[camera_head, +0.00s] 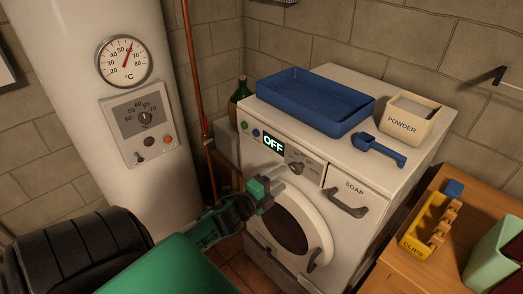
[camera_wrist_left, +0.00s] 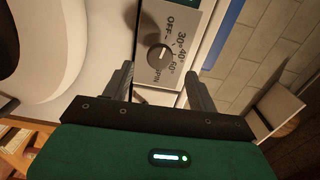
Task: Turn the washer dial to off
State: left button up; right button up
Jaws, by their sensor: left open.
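The white washer (camera_head: 345,160) stands against the back wall, and its lit display (camera_head: 273,144) reads OFF. The round grey washer dial (camera_head: 297,168) is on the panel right of the display. In the left wrist view the dial (camera_wrist_left: 160,56) sits on a grey plate marked OFF, 30°, 40°, 60° and SPIN; its exact pointing is too small to tell. My left gripper (camera_head: 277,178) is open in front of the panel, just left of and below the dial. Its two fingers (camera_wrist_left: 159,74) lie either side of the dial in the wrist view, apparently clear of it. My right gripper is out of view.
On the washer top are a blue tray (camera_head: 275,87), a blue scoop (camera_head: 380,148) and a powder box (camera_head: 404,125). The soap drawer handle (camera_head: 346,205) juts out right of the dial. A boiler (camera_head: 110,190) and copper pipe (camera_head: 196,85) stand left; a wooden table (camera_head: 395,278) stands right.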

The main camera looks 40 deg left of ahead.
pick_arm(q)
jog(key=s+b, duration=0.1)
jog(key=s, duration=0.6)
jog(key=shift+a+b, duration=0.3)
jog(key=shift+b, duration=0.05)
jog(key=shift+f, duration=0.1)
